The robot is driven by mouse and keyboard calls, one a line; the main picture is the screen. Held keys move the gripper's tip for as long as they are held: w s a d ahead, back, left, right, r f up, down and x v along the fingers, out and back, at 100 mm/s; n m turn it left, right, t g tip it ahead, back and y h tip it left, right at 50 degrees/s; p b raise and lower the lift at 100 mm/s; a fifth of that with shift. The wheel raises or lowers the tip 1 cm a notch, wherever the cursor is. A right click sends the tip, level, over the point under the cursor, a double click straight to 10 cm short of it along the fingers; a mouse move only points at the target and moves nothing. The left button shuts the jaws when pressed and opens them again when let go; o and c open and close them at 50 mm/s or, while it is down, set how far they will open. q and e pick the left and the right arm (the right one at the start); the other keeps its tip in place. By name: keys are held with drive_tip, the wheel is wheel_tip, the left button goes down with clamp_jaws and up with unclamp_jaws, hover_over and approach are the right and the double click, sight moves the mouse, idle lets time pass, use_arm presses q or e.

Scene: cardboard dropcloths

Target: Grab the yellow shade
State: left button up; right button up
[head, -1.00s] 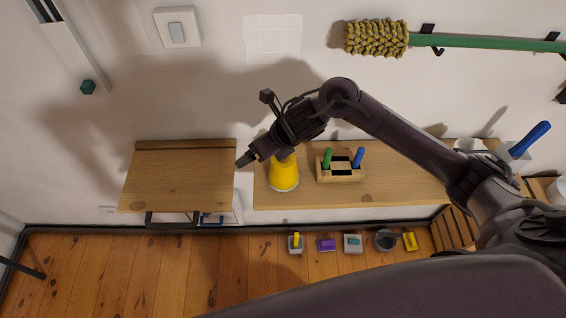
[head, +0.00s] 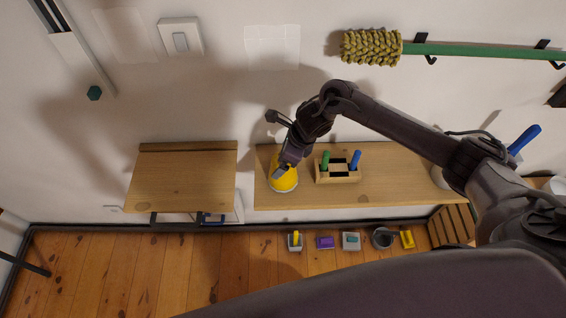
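The yellow shade (head: 283,182) stands on the left part of the wooden shelf in the head view, with a pale rim at its base. My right gripper (head: 284,166) is over the upper part of the shade and hides its top. The fingers overlap the shade in the picture; I cannot tell whether they touch it or how far apart they are. My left gripper is not in view.
A wooden holder (head: 338,175) with a green and a blue handle sits just right of the shade. A wooden board (head: 180,180) is to the left, past a gap. A green-handled mop (head: 372,47) hangs on the wall above. Small items line the floor below.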

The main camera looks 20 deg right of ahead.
drive_tip(key=shift+f, duration=0.1)
drive_tip(key=c, duration=1.3)
